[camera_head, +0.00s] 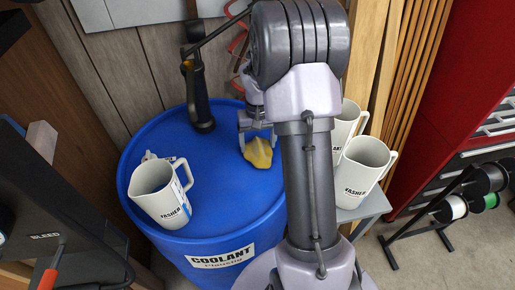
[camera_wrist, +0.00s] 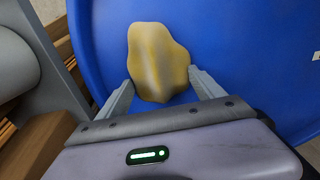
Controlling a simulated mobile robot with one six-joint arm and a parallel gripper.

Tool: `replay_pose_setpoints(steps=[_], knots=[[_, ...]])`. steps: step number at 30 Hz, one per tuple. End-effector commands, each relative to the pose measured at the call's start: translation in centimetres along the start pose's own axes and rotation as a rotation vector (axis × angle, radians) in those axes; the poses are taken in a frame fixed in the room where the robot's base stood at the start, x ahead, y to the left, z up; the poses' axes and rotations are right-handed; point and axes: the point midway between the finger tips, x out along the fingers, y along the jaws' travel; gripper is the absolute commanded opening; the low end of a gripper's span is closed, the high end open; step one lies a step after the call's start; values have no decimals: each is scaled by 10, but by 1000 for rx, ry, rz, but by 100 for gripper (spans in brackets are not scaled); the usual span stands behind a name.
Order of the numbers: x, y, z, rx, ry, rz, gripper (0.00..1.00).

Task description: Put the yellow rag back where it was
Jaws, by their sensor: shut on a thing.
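The yellow rag (camera_head: 258,153) is a small crumpled piece at the right part of the blue coolant drum's top (camera_head: 215,170). My gripper (camera_head: 257,137) is shut on the rag from above. In the wrist view the rag (camera_wrist: 158,62) lies between the two fingers (camera_wrist: 157,92), with the blue drum top (camera_wrist: 230,40) behind it. I cannot tell whether the rag touches the drum top or is held just above it.
A grey washer jug (camera_head: 158,193) stands at the drum's left. More jugs (camera_head: 365,165) stand on a grey stand right of my arm. A black-handled tool (camera_head: 198,95) is at the drum's back edge. The drum top's middle is clear. A spool rack (camera_head: 455,207) stands right.

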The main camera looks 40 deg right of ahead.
Motion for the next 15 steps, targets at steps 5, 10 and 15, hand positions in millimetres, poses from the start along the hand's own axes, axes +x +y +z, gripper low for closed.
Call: replay_pose_setpoints(steps=[5,10,15], knots=[[12,0,0,0,-1,0,33],[14,0,1,0,-1,0,33],[15,0,1,0,-1,0,99]])
